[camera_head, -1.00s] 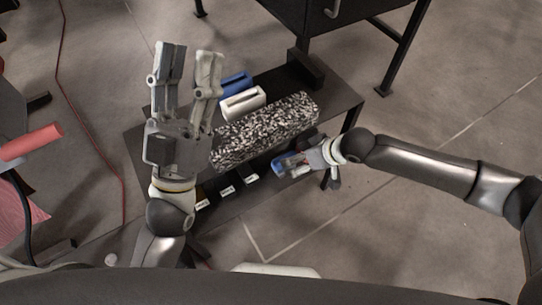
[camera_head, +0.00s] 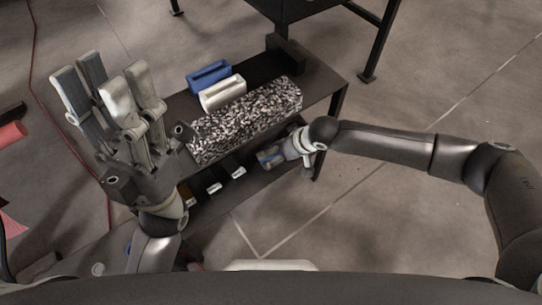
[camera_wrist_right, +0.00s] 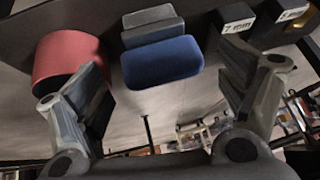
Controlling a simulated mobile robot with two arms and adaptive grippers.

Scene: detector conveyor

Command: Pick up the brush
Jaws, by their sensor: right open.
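A blue block with a grey upper part (camera_wrist_right: 160,60), which looks like the brush, is between the open fingers of my right gripper (camera_wrist_right: 165,72) in the right wrist view. I cannot tell whether the fingers touch it. In the head view my right gripper (camera_head: 272,156) is at the right end of the table's lower front shelf, and a small blue patch shows at its fingers. My left gripper (camera_head: 108,90) is raised at the left of the table, fingers apart and empty.
A speckled box (camera_head: 245,120) lies on the dark table (camera_head: 318,85), with a white holder (camera_head: 222,94) and a blue holder (camera_head: 209,76) behind it. A red cylinder (camera_wrist_right: 66,58) and a black block labelled 7 mm (camera_wrist_right: 236,20) flank the blue block.

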